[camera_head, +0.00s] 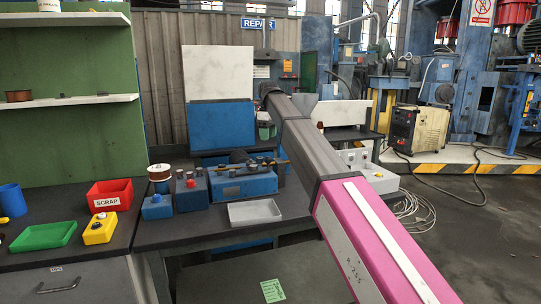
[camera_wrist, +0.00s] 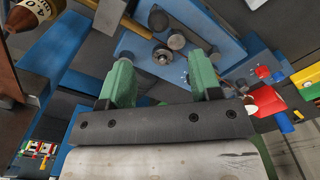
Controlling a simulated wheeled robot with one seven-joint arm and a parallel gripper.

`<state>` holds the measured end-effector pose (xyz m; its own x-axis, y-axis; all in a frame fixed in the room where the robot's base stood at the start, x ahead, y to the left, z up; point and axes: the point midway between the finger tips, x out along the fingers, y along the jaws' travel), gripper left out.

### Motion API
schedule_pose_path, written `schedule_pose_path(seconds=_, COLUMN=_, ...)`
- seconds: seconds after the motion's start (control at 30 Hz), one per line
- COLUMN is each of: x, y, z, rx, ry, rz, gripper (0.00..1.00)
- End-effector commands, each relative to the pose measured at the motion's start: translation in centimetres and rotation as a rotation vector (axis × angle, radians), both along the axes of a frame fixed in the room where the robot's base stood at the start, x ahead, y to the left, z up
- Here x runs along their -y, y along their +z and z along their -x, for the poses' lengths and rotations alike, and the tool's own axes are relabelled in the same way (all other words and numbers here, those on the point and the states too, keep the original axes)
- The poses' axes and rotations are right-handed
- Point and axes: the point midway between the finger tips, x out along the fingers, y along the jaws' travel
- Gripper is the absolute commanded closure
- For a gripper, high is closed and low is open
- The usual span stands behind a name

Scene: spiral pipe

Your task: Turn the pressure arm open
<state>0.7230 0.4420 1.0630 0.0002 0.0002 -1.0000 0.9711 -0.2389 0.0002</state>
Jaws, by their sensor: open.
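The blue bending device (camera_head: 245,186) stands on the dark workbench, with a dark round part and a bar-like piece on its top. In the wrist view its blue top (camera_wrist: 215,40) carries round grey posts and a bolt (camera_wrist: 163,57). A brass-coloured rod (camera_wrist: 122,20) lies at its upper left edge. I cannot tell for sure which part is the pressure arm. My gripper (camera_wrist: 160,75) has two green fingers, spread apart with nothing between them. They point at the device top near the posts. In the head view my gripper (camera_head: 265,129) hangs above the device's back right.
A grey tray (camera_head: 254,212) lies in front of the device. Blue boxes with knobs (camera_head: 190,190), a spool (camera_head: 159,177), a red scrap bin (camera_head: 109,194), a green tray (camera_head: 44,236) and a yellow button box (camera_head: 99,228) stand to the left. A control box (camera_head: 370,174) stands right.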

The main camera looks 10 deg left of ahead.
Motion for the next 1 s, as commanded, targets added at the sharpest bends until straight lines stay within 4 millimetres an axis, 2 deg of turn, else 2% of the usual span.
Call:
schedule_pose_path(seconds=0.17, x=-0.2, y=-0.5, z=0.2, rx=-0.001, ry=0.008, rz=0.001, gripper=0.42)
schedule_pose_path(seconds=0.7, x=-0.1, y=-9.0, z=0.1, rx=-0.001, ry=0.006, rz=0.001, gripper=0.42)
schedule_pose_path(seconds=0.83, x=-0.1, y=-10.1, z=0.1, rx=-0.001, ry=0.006, rz=0.001, gripper=0.42)
schedule_pose_path(seconds=1.0, x=-0.2, y=-10.5, z=0.1, rx=-0.001, ry=0.006, rz=0.0, gripper=0.42)
